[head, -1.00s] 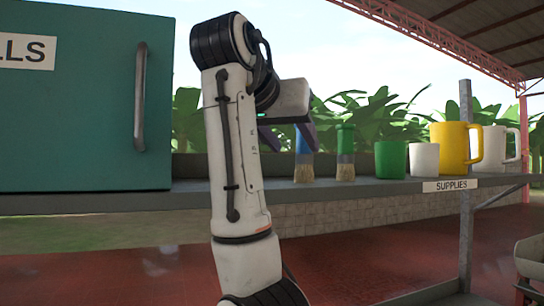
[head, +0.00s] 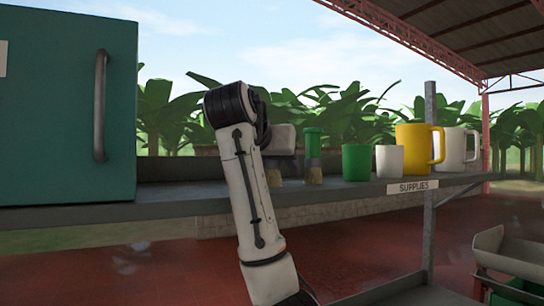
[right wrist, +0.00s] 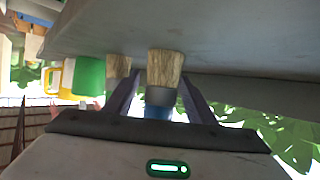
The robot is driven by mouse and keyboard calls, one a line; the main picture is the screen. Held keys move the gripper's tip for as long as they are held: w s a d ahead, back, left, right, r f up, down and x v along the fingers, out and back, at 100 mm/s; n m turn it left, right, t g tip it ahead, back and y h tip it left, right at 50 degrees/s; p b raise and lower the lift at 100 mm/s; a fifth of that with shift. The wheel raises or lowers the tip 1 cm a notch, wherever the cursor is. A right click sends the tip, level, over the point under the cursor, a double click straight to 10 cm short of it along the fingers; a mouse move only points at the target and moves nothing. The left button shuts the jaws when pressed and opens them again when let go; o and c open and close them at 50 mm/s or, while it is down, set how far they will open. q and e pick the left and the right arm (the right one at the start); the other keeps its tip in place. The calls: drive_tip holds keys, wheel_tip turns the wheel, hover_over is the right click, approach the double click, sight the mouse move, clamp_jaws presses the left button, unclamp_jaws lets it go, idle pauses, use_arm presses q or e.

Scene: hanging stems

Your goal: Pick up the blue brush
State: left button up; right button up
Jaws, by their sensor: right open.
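The blue brush stands bristles down on the shelf. In the head view only its tan bristles (head: 273,179) show, low behind my right gripper (head: 291,160); the handle is hidden. In the right wrist view, which looks upside down, the blue brush (right wrist: 163,70) shows bristles, a grey ferrule and a piece of blue handle. My right gripper (right wrist: 161,84) is open, with one finger on each side of the brush. I cannot tell whether either finger touches it. My left gripper is not in view.
A green brush (head: 313,146) stands close beside, to the right. Further right are a green cup (head: 356,162), a white cup (head: 390,161), a yellow mug (head: 413,150) and a white mug (head: 456,151). A teal cabinet (head: 60,110) stands on the shelf (head: 190,193) at left.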

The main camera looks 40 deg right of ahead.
drive_tip(key=c, duration=1.2)
drive_tip(key=shift+o, duration=0.2)
drive_tip(key=shift+r, duration=0.1)
